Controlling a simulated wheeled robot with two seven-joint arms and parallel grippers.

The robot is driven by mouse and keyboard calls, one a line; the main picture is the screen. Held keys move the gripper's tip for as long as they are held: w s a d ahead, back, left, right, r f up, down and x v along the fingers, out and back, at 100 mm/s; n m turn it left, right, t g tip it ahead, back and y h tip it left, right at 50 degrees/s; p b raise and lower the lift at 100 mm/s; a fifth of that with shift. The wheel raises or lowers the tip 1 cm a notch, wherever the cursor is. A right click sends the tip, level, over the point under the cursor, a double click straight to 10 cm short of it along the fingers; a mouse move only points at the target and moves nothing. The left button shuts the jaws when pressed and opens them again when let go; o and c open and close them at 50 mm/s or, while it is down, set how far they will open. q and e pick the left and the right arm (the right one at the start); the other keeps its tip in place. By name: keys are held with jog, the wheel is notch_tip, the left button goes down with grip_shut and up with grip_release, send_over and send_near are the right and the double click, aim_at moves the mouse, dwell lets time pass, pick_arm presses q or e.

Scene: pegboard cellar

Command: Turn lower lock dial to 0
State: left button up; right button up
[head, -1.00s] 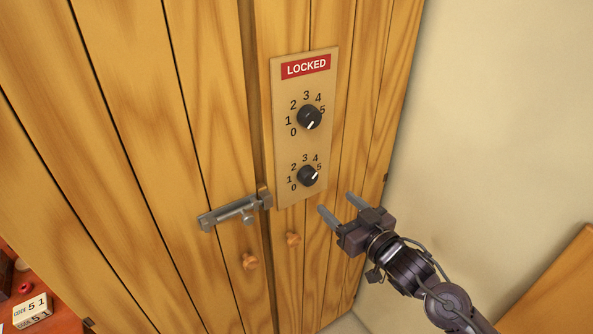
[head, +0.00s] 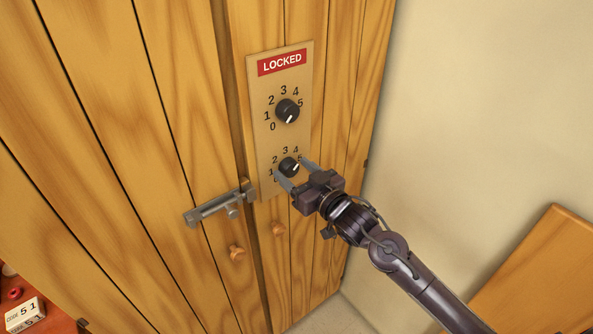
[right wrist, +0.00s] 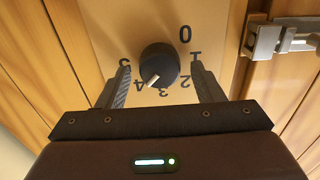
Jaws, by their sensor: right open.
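The lower lock dial (head: 289,167) is a black round knob with a white pointer on the tan lock plate (head: 301,127). My right gripper (head: 290,168) is open, with one fingertip on each side of the dial in the picture. In the right wrist view gaps show between the dial and both fingers of the gripper (right wrist: 160,72). Some numerals are partly hidden by the fingers. My left gripper is not in view.
The upper dial (head: 287,111) sits above, under a red LOCKED sign (head: 282,64). A metal latch (head: 220,204) and two wooden knobs (head: 237,253) are on the plank doors. A CODE 51 block (head: 24,313) lies at lower left. The beige wall (head: 480,100) stands at right.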

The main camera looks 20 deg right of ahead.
jog(key=shift+c, duration=0.2)
jog(key=c, duration=0.9)
